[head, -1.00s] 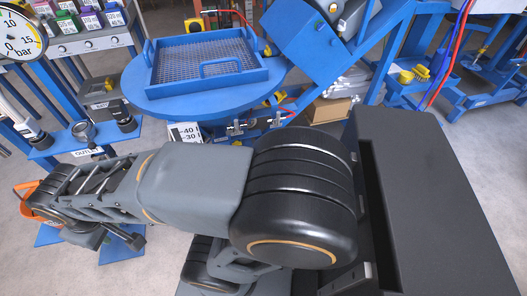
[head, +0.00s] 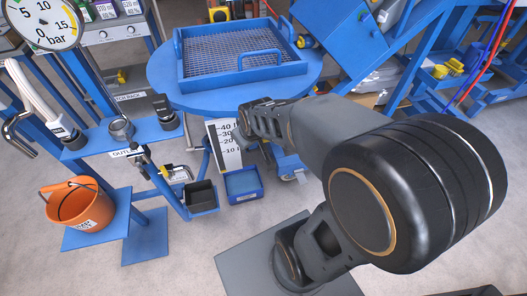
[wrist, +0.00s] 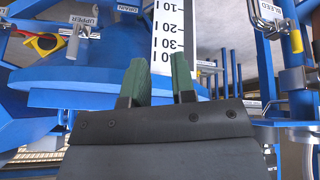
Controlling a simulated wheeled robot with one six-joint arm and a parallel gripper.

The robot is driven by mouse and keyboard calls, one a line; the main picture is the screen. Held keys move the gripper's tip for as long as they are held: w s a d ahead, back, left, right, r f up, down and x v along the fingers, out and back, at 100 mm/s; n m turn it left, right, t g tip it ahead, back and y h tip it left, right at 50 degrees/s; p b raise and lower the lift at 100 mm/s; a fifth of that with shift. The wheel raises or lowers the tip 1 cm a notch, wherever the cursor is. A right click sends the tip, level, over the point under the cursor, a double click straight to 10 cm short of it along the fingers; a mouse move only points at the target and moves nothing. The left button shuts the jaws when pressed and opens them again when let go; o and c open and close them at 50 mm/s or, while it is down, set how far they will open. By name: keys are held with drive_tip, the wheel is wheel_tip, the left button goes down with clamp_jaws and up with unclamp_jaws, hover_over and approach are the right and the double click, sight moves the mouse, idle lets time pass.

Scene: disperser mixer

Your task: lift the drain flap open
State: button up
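I cannot make out the drain flap for certain in either view. A "DRAIN" label (wrist: 127,8) shows at the top edge of the wrist view, on the blue frame beside the white scale board (wrist: 168,35). My gripper (wrist: 159,60) has two green fingers standing apart with nothing between them; the lower part of the scale board shows beyond the gap. In the head view my arm reaches away to the scale board (head: 224,145), below the round blue table (head: 190,95). My fingers are not clearly seen there.
A blue mesh tray (head: 290,70) sits on the round table. An orange bucket (head: 60,213) stands on a low blue platform at left. A small blue bin (head: 243,184) and a black bin (head: 200,196) stand below the table. A "BLEED" label (wrist: 271,10) is at upper right.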

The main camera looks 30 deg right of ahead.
sight(255, 150)
drive_tip(key=w+d+f+n+t+b, duration=0.2)
drive_tip(key=w+f, duration=0.2)
drive_tip(key=f, duration=0.3)
drive_tip(key=w+d+f+n+t+h+b, duration=0.1)
drive_tip(key=w+d+f+n+t+b, duration=0.15)
drive_tip(key=w+f, duration=0.35)
drive_tip(key=w+d+f+n+t+b, duration=0.1)
drive_tip(key=w+f+n+t, duration=0.15)
drive_tip(key=f, duration=0.65)
drive_tip(key=s+d+f+n+t+h+b, duration=0.1)
drive_tip(key=s+f+n+t+b, duration=0.15)
drive_tip(key=f, duration=0.45)
drive_tip(key=s+d+f+n+t+h+b, duration=0.1)
drive_tip(key=d+f+n+t+h+b, duration=0.1)
drive_tip(key=f+n+t, duration=0.3)
drive_tip(key=w+b, duration=0.1)
drive_tip(key=w, duration=0.3)
drive_tip(key=w+d+f+m+g, duration=0.1)
drive_tip(key=w, duration=0.3)
drive_tip(key=w+d+g+b, duration=0.1)
drive_tip(key=w, duration=0.2)
drive_tip(key=shift+w+d+f+m+g+y+b, duration=0.1)
drive_tip(key=shift+w+f+m+g+y+b, duration=0.05)
drive_tip(key=shift+w+m+g+y+b, duration=0.2)
drive_tip(key=shift+c, duration=0.4)
clamp_jaws()
